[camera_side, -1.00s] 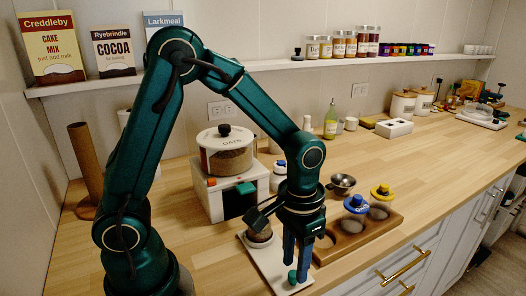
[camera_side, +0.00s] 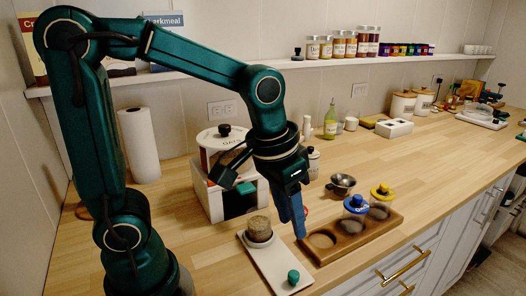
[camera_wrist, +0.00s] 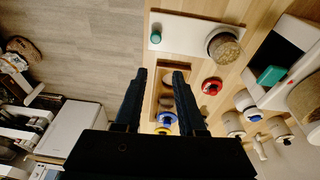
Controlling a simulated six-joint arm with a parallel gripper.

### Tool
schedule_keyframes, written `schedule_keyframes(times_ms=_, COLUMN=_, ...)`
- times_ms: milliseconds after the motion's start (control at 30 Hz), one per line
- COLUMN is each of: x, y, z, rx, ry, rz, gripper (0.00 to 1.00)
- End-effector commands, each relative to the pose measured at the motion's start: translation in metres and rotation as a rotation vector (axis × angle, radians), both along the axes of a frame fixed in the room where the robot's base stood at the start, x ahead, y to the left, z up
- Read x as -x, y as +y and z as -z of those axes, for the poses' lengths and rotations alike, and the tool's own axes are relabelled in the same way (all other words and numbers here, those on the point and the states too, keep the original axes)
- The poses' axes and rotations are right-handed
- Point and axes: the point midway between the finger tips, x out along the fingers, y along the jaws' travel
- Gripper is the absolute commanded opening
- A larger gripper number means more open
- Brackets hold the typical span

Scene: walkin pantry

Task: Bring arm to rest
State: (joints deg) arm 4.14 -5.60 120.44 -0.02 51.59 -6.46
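My gripper (camera_side: 301,236) points down in the side view, raised above the counter near the left end of the wooden tray. In the wrist view my gripper (camera_wrist: 160,74) has its two dark fingers apart with nothing held between them. A pale board (camera_side: 263,262) lies below and left of it, carrying a small green knob (camera_side: 293,277) and a cork-brown jar (camera_side: 259,229). Both also show in the wrist view: the green knob (camera_wrist: 156,37) and the jar (camera_wrist: 223,47). My fingers stand apart from both.
A white appliance (camera_side: 206,196) with an oats canister stands behind.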

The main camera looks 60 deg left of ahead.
Motion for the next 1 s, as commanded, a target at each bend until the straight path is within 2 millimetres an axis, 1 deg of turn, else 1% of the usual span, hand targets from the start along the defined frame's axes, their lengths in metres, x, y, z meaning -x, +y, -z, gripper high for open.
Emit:
schedule_keyframes(times_ms=33, x=0.007, y=0.003, z=-0.011, rx=0.001, ry=-0.049, rz=-0.006, gripper=0.39)
schedule_keyframes(times_ms=100, x=0.017, y=0.007, z=-0.021, rx=0.001, ry=-0.101, rz=-0.009, gripper=0.39)
schedule_keyframes(times_ms=200, x=0.032, y=0.011, z=-0.031, rx=-0.002, ry=-0.170, rz=-0.009, gripper=0.39)
schedule_keyframes(times_ms=333, x=0.051, y=0.015, z=-0.035, rx=-0.010, ry=-0.239, rz=-0.006, gripper=0.39)
schedule_keyframes(times_ms=500, x=0.068, y=0.017, z=-0.031, rx=-0.021, ry=-0.278, rz=0.007, gripper=0.39)
schedule_keyframes(times_ms=667, x=0.076, y=0.017, z=-0.020, rx=-0.029, ry=-0.252, rz=0.029, gripper=0.39)
schedule_keyframes(times_ms=1000, x=0.075, y=0.017, z=-0.022, rx=-0.032, ry=-0.255, rz=0.034, gripper=0.39)
